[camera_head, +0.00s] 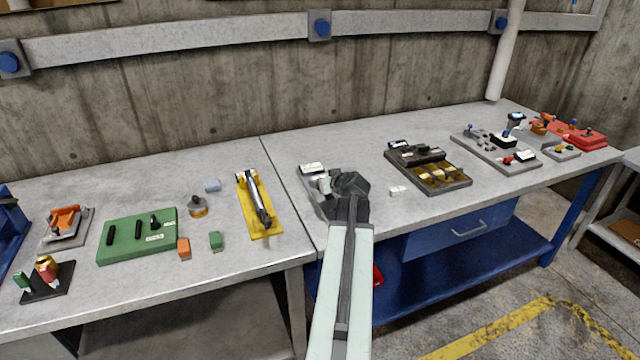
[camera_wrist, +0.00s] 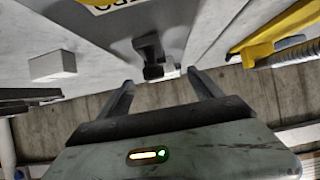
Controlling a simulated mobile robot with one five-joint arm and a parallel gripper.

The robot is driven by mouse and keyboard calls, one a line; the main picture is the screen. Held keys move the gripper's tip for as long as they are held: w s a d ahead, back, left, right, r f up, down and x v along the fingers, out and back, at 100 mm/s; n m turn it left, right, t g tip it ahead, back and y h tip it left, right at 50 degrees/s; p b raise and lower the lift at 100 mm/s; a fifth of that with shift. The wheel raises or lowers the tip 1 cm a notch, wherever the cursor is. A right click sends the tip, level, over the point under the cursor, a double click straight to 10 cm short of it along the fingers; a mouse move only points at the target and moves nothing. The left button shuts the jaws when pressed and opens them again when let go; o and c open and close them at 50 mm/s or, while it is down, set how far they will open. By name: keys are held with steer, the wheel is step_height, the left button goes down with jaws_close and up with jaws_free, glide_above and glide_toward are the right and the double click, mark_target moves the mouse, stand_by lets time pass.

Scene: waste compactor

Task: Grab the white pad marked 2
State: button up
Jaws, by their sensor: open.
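A small white block (camera_head: 397,190) lies on the bench top to the right of my gripper; I can read no number on it. A white block (camera_wrist: 52,66) also shows at the left of the wrist view, apart from my fingers. A grey plate (camera_head: 308,185) by my gripper bears a pale labelled piece (camera_head: 312,169) and is partly hidden by my gripper. My gripper (camera_head: 347,184) is open, with nothing seen held. In the wrist view its two fingers (camera_wrist: 160,80) point toward a dark fixture (camera_wrist: 149,55). No mark 2 is legible.
A yellow holder (camera_head: 257,205) with a metal tool lies left of the gripper. A dark tray (camera_head: 455,187) with yellow compartments stands to the right. A green block (camera_head: 138,238) sits further left. Bare bench top (camera_head: 340,148) lies behind the gripper.

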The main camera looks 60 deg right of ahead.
steer(key=x, duration=0.2)
steer(key=b+x, duration=0.1)
steer(key=x, duration=0.2)
steer(key=shift+d+r+b, duration=0.1)
steer(key=shift+r+b, duration=0.15)
steer(key=shift+b, duration=0.05)
steer(key=shift+r, duration=0.1)
steer(key=shift+c, duration=0.8)
steer(key=c, duration=1.4)
step_height(320, 180, up, 10)
steer(key=p, duration=1)
steer(key=shift+r, duration=0.15)
steer(key=shift+c, duration=0.2)
